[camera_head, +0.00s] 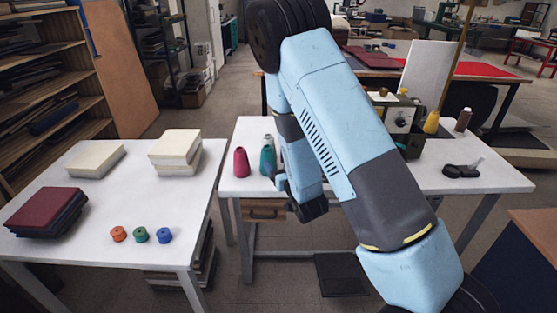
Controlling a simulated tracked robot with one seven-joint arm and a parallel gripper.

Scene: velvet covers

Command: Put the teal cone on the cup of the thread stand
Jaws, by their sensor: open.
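The teal cone (267,161) stands upright on the left part of the white table (342,190), beside a magenta cone (240,162). My gripper (287,188) is just right of the teal cone and near the table's front edge. It is open, and nothing shows between its fingers, though my arm partly hides it. I cannot make out the thread stand's cup for sure. A machine (395,118) with a yellow cone (431,122) beside it stands right of my arm, partly covered. My arm hides the middle of the table.
A grey cone (269,140) stands behind the teal one. A brown cone (463,120) and a black object (462,171) are at the right. A left table (105,220) holds books and several small spools. The white table's right front is clear.

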